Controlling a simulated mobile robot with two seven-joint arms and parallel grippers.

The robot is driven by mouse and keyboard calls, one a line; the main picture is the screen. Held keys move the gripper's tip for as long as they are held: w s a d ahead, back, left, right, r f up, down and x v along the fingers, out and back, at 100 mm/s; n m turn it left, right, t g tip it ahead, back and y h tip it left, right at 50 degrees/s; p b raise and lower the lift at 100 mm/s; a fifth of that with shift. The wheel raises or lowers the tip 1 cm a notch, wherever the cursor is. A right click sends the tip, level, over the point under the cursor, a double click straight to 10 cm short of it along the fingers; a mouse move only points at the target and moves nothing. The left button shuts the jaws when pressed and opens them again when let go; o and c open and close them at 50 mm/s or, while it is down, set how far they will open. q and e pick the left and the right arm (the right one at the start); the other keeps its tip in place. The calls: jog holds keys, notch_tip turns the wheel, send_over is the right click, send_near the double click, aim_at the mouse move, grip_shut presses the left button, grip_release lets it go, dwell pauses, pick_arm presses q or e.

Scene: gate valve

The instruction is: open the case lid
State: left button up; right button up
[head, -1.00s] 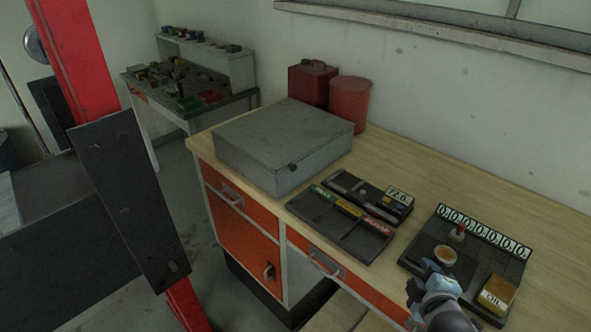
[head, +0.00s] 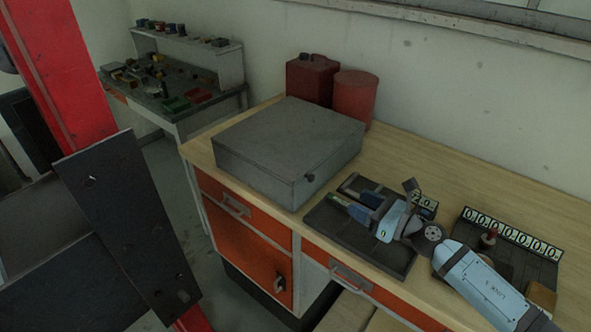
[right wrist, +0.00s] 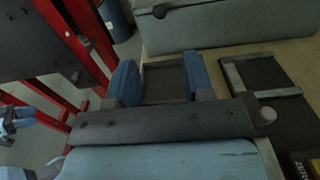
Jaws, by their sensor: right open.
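The case is a closed grey metal box (head: 285,150) on the wooden bench top, with its lid down. A small dark latch (head: 309,178) sits on its front near the right corner. The case front (right wrist: 230,28) and latch (right wrist: 160,11) also show at the top of the right wrist view. My right gripper (head: 364,205) is open and empty, right of and nearer than the case, above a dark tray. Its blue fingers (right wrist: 163,80) stand apart in the right wrist view, clear of the case. A blue piece at that view's left edge (right wrist: 15,118) looks like my left gripper; its jaws are unclear.
The dark tray (head: 330,222) lies under my right gripper. A second dark tray (head: 530,262) with small items lies farther right. A red can (head: 310,80) and red cylinder (head: 354,97) stand behind the case. A cluttered side table (head: 190,110) stands at the back left.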

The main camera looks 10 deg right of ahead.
jog(key=p, duration=0.2)
send_near(313, 179)
jog(key=w, duration=0.1)
jog(key=p+x, duration=0.1)
jog(key=x, duration=0.8)
jog(key=shift+s+a, duration=0.15)
jog(key=shift+a, duration=0.1)
jog(key=shift+r, duration=0.1)
grip_shut()
